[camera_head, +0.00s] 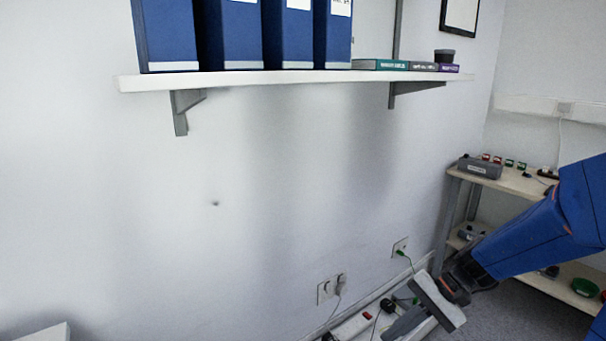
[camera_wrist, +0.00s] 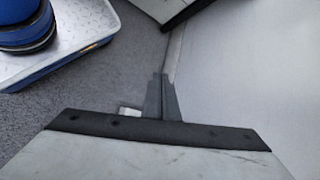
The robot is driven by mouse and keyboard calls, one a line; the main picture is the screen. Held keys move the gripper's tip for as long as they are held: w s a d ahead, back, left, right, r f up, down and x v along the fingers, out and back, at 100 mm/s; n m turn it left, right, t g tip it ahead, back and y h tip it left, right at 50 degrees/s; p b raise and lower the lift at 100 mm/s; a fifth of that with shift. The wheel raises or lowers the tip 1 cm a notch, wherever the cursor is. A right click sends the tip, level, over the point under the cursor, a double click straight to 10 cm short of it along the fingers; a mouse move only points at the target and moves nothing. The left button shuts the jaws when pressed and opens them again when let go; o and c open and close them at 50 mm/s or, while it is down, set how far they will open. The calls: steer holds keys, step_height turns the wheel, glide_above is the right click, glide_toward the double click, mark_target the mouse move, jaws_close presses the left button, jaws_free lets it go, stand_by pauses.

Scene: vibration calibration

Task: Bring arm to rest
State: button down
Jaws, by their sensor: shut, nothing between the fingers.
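My blue arm reaches in from the right side of the head view. It ends in my gripper (camera_head: 408,322), which points down and to the left, low in front of the wall. In the wrist view my gripper (camera_wrist: 161,82) has its two grey fingers together, with nothing between them. Beyond the fingertips the wrist view shows grey floor and a pale wall.
A white shelf (camera_head: 290,80) with blue binders (camera_head: 233,35) hangs on the wall. A wall socket (camera_head: 326,290) and a power strip (camera_head: 352,326) with cables lie near my gripper. A wooden rack (camera_head: 515,182) with small items stands behind my arm.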

steer(key=s+d+r+n+t+h, duration=0.5)
steer(key=s+d+r+n+h, duration=0.2)
steer(key=s, duration=0.5)
step_height(320, 180, up, 2)
steer(key=shift+d+r+t+h, duration=0.15)
steer(key=shift+d+t+h, duration=0.35)
steer(key=shift+h, duration=0.5)
steer(key=shift+d, duration=0.1)
